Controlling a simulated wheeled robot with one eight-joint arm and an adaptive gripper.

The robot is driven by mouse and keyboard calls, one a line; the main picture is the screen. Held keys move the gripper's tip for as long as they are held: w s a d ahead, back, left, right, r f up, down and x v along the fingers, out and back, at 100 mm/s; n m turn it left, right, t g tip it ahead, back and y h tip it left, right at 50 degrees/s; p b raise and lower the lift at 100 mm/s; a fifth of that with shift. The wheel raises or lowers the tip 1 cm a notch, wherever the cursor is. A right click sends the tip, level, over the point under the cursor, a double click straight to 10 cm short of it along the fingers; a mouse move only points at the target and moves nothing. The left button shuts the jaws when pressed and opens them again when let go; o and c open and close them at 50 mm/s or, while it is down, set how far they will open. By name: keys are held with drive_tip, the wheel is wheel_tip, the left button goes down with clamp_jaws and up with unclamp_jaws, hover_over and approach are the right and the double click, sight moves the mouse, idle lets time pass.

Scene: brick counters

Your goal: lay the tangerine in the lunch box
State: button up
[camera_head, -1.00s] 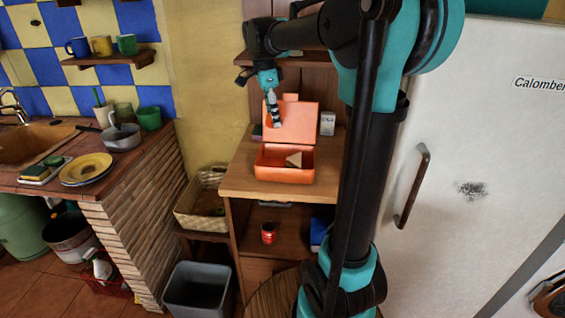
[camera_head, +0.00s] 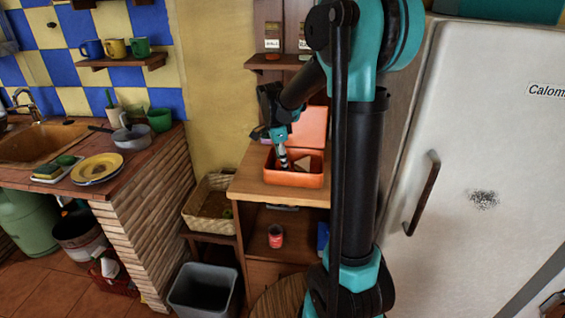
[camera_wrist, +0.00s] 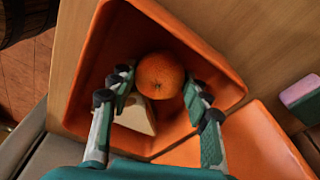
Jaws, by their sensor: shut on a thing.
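The orange lunch box (camera_head: 300,182) stands open on the wooden cabinet top, its lid (camera_head: 312,125) raised at the back. In the wrist view the box (camera_wrist: 92,62) surrounds the fingertips. My gripper (camera_wrist: 160,90) is shut on the tangerine (camera_wrist: 162,74), with one finger on each side of it. It holds the tangerine over or inside the box; whether it touches the floor cannot be told. A pale wedge (camera_wrist: 138,117) lies in the box below the fingers, close to the tangerine. In the head view my gripper (camera_head: 283,164) reaches down into the box and the tangerine cannot be made out.
A pink and green sponge-like item (camera_wrist: 301,93) lies beside the lid. A wicker basket (camera_head: 207,212) and a grey bin (camera_head: 202,288) stand left of the cabinet. A red can (camera_head: 276,236) is on the shelf below. The white fridge (camera_head: 480,150) is at the right.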

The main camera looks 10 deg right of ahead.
sight(278, 162)
drive_tip(key=shift+f, duration=0.15)
drive_tip(key=o, duration=1.2)
drive_tip(key=r, duration=0.4)
drive_tip(key=a+r, duration=0.1)
drive_tip(key=r, duration=0.7)
drive_tip(key=shift+s+a, duration=0.1)
drive_tip(key=shift+a, duration=0.3)
